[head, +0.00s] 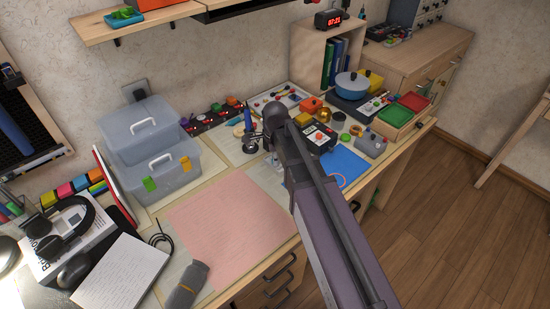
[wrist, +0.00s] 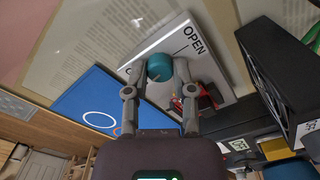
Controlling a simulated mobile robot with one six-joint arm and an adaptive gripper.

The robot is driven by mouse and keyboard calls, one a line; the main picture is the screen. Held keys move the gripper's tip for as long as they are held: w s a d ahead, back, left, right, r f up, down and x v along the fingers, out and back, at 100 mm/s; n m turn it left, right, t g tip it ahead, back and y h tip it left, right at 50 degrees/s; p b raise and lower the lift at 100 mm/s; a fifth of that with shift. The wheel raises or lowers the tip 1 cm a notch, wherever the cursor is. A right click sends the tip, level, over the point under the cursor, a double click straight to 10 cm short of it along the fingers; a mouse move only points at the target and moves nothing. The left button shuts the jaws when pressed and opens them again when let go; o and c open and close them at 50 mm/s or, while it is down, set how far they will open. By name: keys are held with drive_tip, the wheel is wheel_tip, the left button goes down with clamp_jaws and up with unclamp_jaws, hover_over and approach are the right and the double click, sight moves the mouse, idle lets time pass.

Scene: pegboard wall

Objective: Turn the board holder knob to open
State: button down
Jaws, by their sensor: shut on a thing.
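In the wrist view, the teal round knob (wrist: 159,68) sits on a white plate (wrist: 207,58) printed with the word OPEN. My gripper (wrist: 158,72) has one finger on each side of the knob and is shut on it. The fingers cover part of the plate, including most of any lettering to the left of the knob. A small red and dark part shows on the plate beside the right finger.
A blue panel with a white ring (wrist: 105,105) lies beside the plate, and a large black box (wrist: 272,70) stands close to the right. In the head view, a pink mat (head: 230,225) is clear, and grey bins (head: 150,150) stand at the back left.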

drive_tip(key=n, duration=0.9)
drive_tip(key=shift+n, duration=0.4)
drive_tip(key=n, duration=0.4)
drive_tip(key=shift+s+n, duration=0.1)
drive_tip(key=shift+n, duration=0.2)
drive_tip(key=n, duration=0.4)
drive_tip(key=shift+n, duration=0.3)
drive_tip(key=n, duration=1)
drive_tip(key=shift+n, duration=2.6)
